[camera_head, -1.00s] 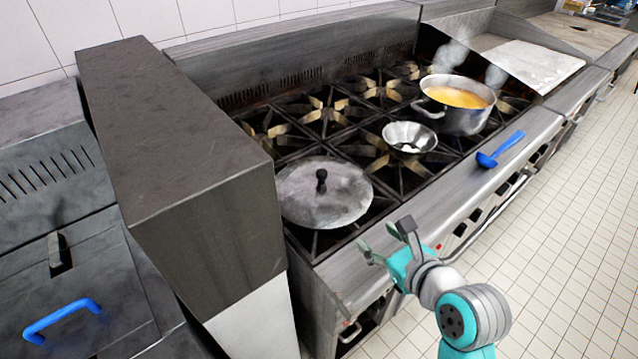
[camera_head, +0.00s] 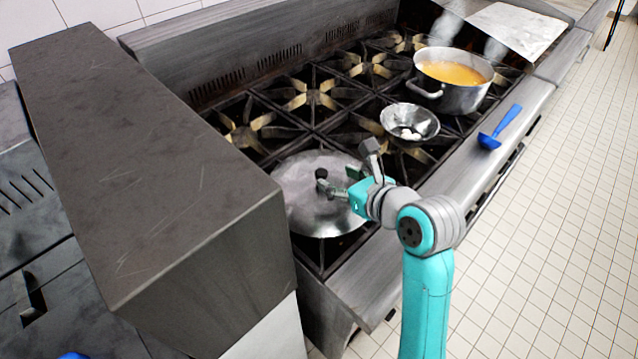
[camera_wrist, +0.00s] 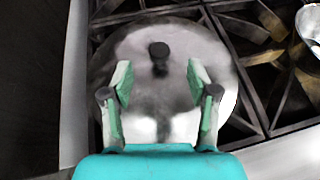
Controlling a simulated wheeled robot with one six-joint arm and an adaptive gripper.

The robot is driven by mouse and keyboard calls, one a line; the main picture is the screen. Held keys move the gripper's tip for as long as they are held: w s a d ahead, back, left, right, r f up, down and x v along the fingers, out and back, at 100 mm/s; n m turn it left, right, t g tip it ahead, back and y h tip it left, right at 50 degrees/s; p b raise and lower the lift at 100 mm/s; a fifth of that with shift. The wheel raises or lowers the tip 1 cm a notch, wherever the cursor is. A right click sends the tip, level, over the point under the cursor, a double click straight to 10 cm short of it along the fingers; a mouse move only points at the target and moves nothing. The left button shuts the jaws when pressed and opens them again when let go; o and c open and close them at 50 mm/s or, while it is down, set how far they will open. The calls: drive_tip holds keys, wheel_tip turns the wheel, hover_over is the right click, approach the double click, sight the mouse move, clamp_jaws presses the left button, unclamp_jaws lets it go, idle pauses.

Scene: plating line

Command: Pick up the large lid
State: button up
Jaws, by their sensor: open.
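The large lid (camera_head: 312,212) is a round, shiny metal disc with a black knob (camera_head: 321,173) at its centre. It lies flat on the front left burner of the stove. My gripper (camera_head: 338,184) is open and empty over the right side of the lid, close to the knob. In the wrist view, the lid (camera_wrist: 190,45) fills the middle, and the knob (camera_wrist: 159,52) stands just beyond my gripper's fingertips (camera_wrist: 160,75), centred between them. My fingers do not touch the knob there. The lid's near edge is hidden by my gripper in that view.
A small metal bowl (camera_head: 424,122) with white pieces sits nearer. A blue ladle (camera_head: 503,124) lies on the stove's front ledge. A tall dark metal block (camera_head: 150,170) stands close left of the lid.

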sight(322, 173)
drive_tip(key=shift+x, duration=3.75)
drive_tip(key=shift+s+f, duration=0.1)
clamp_jaws()
